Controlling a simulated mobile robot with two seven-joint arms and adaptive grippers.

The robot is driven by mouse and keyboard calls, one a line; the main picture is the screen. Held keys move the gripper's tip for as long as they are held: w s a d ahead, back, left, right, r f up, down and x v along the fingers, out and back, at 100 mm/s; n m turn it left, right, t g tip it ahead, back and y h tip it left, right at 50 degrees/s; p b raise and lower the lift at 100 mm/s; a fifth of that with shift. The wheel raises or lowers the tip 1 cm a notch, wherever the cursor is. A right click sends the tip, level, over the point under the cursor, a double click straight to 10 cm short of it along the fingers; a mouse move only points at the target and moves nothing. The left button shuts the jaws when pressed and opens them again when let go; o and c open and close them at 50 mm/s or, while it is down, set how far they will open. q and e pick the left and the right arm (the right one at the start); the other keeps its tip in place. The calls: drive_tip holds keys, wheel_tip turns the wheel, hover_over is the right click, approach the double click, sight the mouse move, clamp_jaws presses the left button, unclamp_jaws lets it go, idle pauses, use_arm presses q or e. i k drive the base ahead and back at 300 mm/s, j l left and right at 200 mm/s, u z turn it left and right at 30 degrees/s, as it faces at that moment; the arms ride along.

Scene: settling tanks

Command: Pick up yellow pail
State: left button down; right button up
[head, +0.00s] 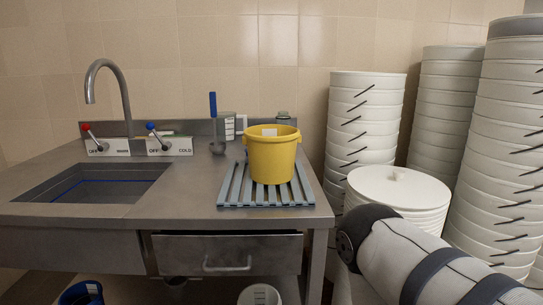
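The yellow pail (271,158) stands upright on a blue-grey slatted rack (231,195) at the right end of the metal counter. It has a rim lug at each side and a small white label near the top. Neither of my grippers is in the head view. Part of one of my arms comes in at the lower right, apart from the pail, and its gripper end is out of sight.
A sink basin (88,184) with a curved faucet (107,75) is at the left of the counter. Tall stacks of white buckets (362,120) stand close at the right. The front counter strip is clear.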

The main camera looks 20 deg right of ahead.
sight(272, 148)
drive_tip(key=j+z, duration=0.35)
drive_tip(key=i+j+z, duration=0.1)
drive_tip(key=j+z, duration=0.6)
